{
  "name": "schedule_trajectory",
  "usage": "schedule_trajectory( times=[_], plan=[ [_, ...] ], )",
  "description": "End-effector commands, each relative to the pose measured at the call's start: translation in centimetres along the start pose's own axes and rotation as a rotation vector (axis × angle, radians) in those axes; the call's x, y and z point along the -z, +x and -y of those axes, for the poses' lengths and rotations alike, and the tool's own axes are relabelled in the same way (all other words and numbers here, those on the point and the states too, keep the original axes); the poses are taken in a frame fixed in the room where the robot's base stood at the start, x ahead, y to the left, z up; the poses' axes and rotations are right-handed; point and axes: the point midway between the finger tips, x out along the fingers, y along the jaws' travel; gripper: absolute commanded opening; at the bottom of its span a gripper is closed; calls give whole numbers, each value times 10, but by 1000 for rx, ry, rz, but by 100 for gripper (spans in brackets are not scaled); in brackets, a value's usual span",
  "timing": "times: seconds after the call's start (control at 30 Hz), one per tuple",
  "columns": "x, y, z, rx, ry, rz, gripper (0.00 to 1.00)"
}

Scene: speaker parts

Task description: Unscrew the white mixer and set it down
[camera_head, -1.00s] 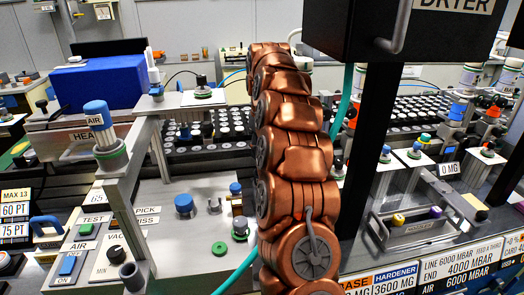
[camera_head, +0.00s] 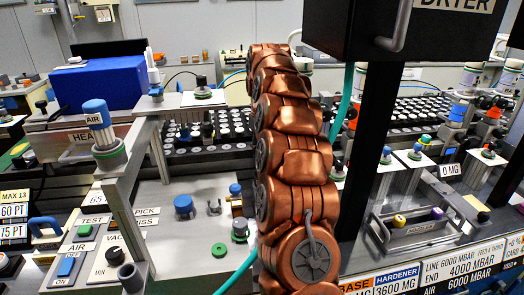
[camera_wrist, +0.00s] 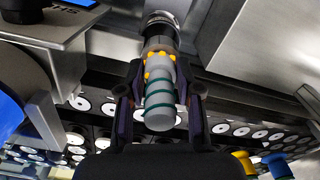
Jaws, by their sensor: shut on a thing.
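The white mixer (camera_wrist: 160,97) shows in the wrist view as a pale grey-white tube with a green spiral and yellow knobs around its collar. Its collar end meets a dark round fitting (camera_wrist: 158,24) at the top of the view; I cannot tell whether it is still threaded there. My gripper (camera_wrist: 161,78) has one dark finger on each side of the mixer and is shut on it. In the head view my copper-coloured arm hides the gripper, and I cannot make out the mixer there.
Behind the mixer lies a dark rack (camera_wrist: 240,128) with rows of white discs. Metal housings stand close on both sides in the wrist view. In the head view a black dryer box (camera_head: 400,30) hangs right of my arm. A blue block (camera_head: 98,82) stands at left.

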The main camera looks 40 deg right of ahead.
Motion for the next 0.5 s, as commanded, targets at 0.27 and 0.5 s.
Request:
schedule_trajectory(
  times=[0.27, 0.5],
  plan=[
    [0, -1, 0, 0, -137, -1, 15],
    [0, -1, 0, 0, -143, -1, 15]
  ],
)
